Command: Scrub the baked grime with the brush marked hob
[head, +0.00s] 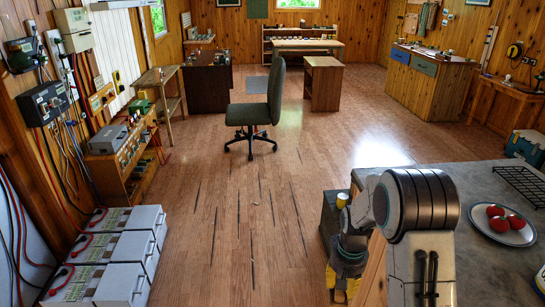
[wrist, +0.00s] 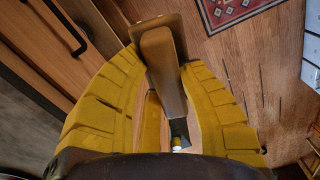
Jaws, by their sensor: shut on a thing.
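My gripper (wrist: 163,62) shows in the wrist view with its two yellow ribbed fingers closed around a brown wooden-looking thing (wrist: 160,55), apparently a brush. It has a flat wide end beyond the fingertips and a narrower block between them. No bristles or "hob" marking can be read on it. In the head view my gripper (head: 345,284) hangs low beside the left edge of the grey worktop (head: 480,265), over the floor side. What it holds cannot be made out there. No baked grime or hob can be made out in either view.
The worktop carries a plate (head: 505,238) with red tomatoes and a black wire rack (head: 520,184). A dark box (head: 331,218) stands left of the worktop. Wooden cabinet fronts (wrist: 50,45) are close at the left of the wrist view. The floor (head: 230,215) toward the office chair (head: 254,112) is clear.

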